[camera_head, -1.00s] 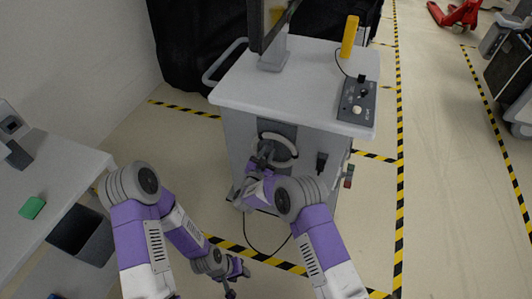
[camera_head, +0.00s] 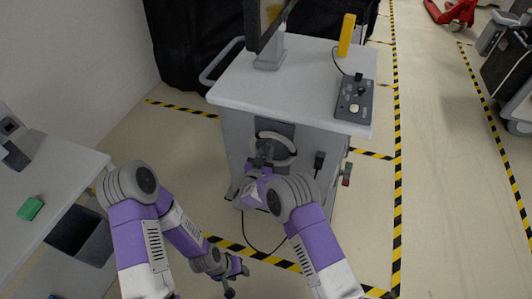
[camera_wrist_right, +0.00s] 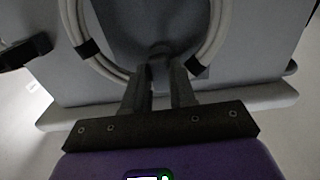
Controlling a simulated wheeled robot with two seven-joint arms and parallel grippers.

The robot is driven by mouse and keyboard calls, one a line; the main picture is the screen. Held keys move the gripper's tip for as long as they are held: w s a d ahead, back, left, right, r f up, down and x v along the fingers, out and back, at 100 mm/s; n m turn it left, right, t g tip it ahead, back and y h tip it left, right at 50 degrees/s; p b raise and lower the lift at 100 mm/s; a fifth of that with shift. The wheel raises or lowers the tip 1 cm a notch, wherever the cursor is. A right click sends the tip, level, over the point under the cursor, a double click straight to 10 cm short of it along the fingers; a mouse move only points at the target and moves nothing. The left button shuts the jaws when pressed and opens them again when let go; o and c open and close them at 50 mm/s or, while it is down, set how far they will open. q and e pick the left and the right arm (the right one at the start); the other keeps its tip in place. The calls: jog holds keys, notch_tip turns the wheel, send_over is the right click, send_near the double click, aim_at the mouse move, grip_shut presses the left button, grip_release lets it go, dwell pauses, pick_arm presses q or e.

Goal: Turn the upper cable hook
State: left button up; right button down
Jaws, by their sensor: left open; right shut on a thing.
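The cart (camera_head: 236,150) stands ahead with a dark panel on its near side. A pale coiled cable (camera_head: 290,140) hangs there; in the right wrist view the cable (camera_wrist_right: 72,20) loops around both sides of my fingers, with dark bands on it. The upper cable hook (camera_wrist_right: 160,50) is a dark piece inside the coil, mostly hidden by my fingers and shadow. My right gripper (camera_head: 264,155) is shut on it; the fingers also show in the right wrist view (camera_wrist_right: 160,85). My left gripper (camera_head: 238,278) is open and empty, low above the floor, away from the cart.
A black plug (camera_head: 319,162) sits on the cart panel right of the coil, and a thin black cable (camera_head: 250,238) hangs to the floor. The cart top holds a control box (camera_head: 354,100) and a yellow handset (camera_head: 347,35). A side table (camera_head: 60,165) stands at left.

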jog(key=c, duration=0.9)
grip_release()
jog(key=p+v, duration=0.1)
jog(key=v, duration=0.6)
jog(key=shift+s+r+p, duration=0.1)
jog(key=shift+s+p, duration=0.2)
jog(key=shift+p, duration=0.05)
